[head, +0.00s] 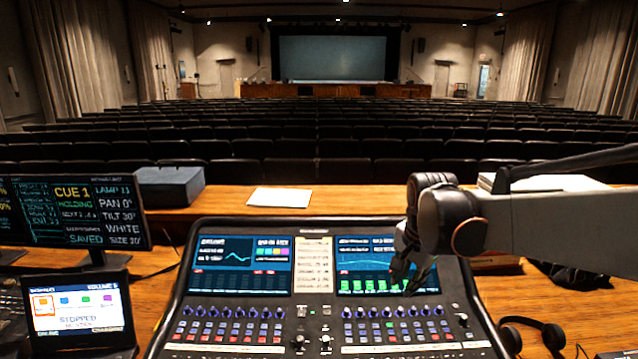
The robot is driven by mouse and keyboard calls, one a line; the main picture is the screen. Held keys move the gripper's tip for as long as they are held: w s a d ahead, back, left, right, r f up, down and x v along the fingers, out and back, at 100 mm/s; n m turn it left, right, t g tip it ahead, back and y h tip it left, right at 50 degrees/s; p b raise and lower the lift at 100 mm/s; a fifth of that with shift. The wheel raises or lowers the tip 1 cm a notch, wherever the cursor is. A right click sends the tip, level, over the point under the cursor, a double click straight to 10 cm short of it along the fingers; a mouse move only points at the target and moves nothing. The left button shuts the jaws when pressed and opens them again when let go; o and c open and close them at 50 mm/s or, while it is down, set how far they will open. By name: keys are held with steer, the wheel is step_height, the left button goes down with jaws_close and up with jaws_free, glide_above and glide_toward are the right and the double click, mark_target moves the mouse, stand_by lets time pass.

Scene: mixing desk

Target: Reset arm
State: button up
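My arm comes in from the right edge of the head view. My gripper (402,268) hangs at its end, pointing down over the right screen of the mixing desk (312,338). The gripper is dark and small against the screen, and I cannot tell how far its fingers are apart. I see no object held in it. Part of the right screen (362,268) is hidden behind the gripper and wrist.
A cue monitor (100,212) and a laptop (80,310) stand at the left. Headphones (535,335) lie at the right front. A dark box (170,187) and white paper (280,197) lie on the wooden ledge behind the desk. Rows of seats (300,150) lie beyond.

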steer(key=s+f+n+t+b, duration=0.1)
steer(key=s+n, duration=0.4)
steer(key=s, duration=0.7)
steer(key=s+f+n+t+b, duration=0.1)
steer(key=s+n, duration=0.5)
steer(key=s, duration=0.6)
steer(key=shift+d+f+t+b, duration=0.15)
steer(key=shift+f+t+b, duration=0.2)
steer(key=shift+f+t, duration=0.45)
steer(key=shift+r, duration=0.15)
